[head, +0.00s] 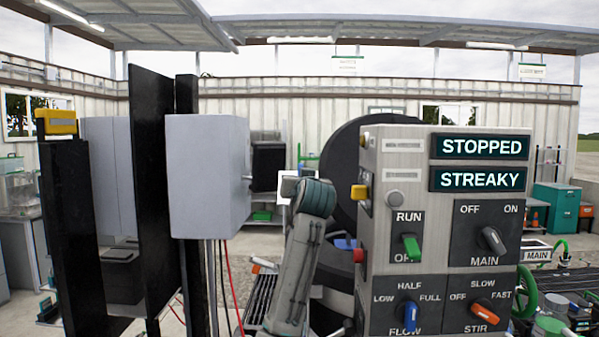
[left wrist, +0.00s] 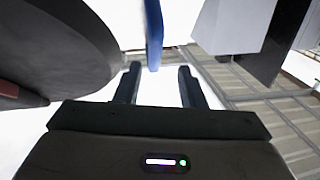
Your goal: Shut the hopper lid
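A large dark round disc (head: 345,150), which looks like the hopper lid, stands upright behind the control panel in the head view, partly hidden by it. A dark rounded surface, likely the same disc (left wrist: 55,50), fills the upper left of the left wrist view. My left gripper (left wrist: 158,70) is open, its two dark fingers spread apart. A blue bar (left wrist: 153,30) shows beyond the fingertips, roughly in line with the gap; I cannot tell whether it touches them. A grey and teal arm of mine (head: 300,250) rises left of the panel, its fingers hidden. My right gripper is not in view.
The control panel (head: 398,240) reads STOPPED and STREAKY and stands close on the right, with several switches. A grey box (head: 209,180) with hanging cables and tall black posts (head: 152,180) stand on the left. A green wheel (head: 527,292) is at the lower right.

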